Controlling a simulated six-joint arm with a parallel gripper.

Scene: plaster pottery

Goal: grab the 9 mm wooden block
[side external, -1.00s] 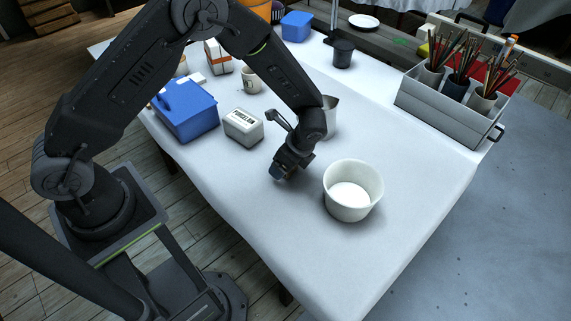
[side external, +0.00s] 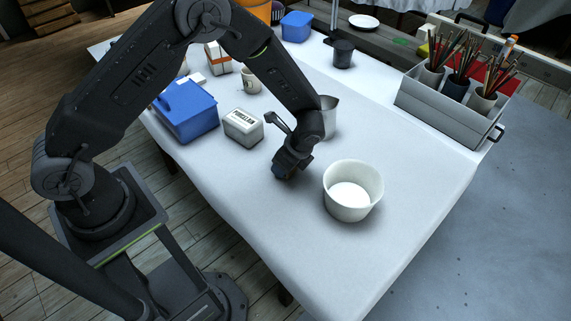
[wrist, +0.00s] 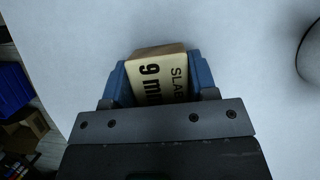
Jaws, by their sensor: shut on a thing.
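The wooden block (wrist: 157,72) is pale, with dark lettering that reads "SLAB" and "9 m", the rest cut off by my gripper. In the wrist view it sits between the two blue fingers of my gripper (wrist: 158,82), which are shut on it from both sides. In the side view my gripper (side external: 283,174) points down at the white table, left of the white bowl. The block is not discernible there, and I cannot tell whether it touches the table.
A white bowl (side external: 353,203) stands close to the right of my gripper. A grey metal cup (side external: 329,118) is behind it, and a white labelled box (side external: 243,127) and a blue box (side external: 186,112) are to the left. The table's front area is clear.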

